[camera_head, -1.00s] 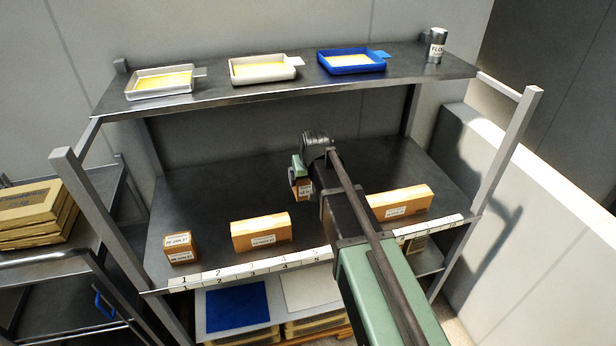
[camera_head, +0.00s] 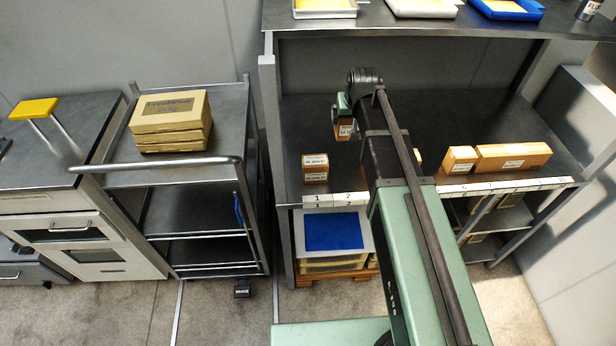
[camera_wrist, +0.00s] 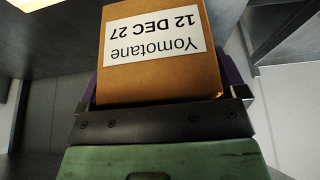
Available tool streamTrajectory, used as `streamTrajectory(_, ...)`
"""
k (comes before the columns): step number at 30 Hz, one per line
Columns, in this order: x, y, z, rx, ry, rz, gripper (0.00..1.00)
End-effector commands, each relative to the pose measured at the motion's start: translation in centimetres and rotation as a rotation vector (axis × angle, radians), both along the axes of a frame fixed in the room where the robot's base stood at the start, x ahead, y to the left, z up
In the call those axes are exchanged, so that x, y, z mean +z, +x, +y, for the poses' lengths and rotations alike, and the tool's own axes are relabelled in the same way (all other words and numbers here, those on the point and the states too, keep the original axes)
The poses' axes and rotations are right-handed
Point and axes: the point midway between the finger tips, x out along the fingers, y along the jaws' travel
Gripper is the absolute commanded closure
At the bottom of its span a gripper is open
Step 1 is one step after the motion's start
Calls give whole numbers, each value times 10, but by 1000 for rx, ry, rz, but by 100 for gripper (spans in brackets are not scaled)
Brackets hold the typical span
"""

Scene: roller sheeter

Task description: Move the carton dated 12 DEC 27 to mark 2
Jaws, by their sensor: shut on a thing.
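The carton dated 12 DEC 27 (camera_wrist: 158,48) is in my gripper; its white label, "Yomotane 12 DEC 27", reads upside down in the wrist view. In the head view my gripper (camera_head: 342,120) is shut on this small brown carton (camera_head: 344,134) over the middle shelf. The white number strip (camera_head: 333,200) runs along the shelf's front edge. Mark 2 (camera_head: 349,199) shows on it, and the held carton appears behind that mark in the picture. Whether the carton touches the shelf cannot be told. My arm hides the strip's middle.
To the right are another small carton (camera_head: 460,160) and a long carton (camera_head: 514,158). The upper shelf (camera_head: 385,21) bears trays. A trolley (camera_head: 205,175) stands left of the rack.

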Motion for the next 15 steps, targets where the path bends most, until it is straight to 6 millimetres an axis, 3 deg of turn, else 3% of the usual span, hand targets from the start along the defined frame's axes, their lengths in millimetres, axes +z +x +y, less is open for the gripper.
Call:
streamTrajectory(4,-2,0,-1,-5,1,0,37)
streamTrajectory(7,-16,0,-1,-5,1,0,37)
streamTrajectory(15,-107,0,-1,-4,1,0,37)
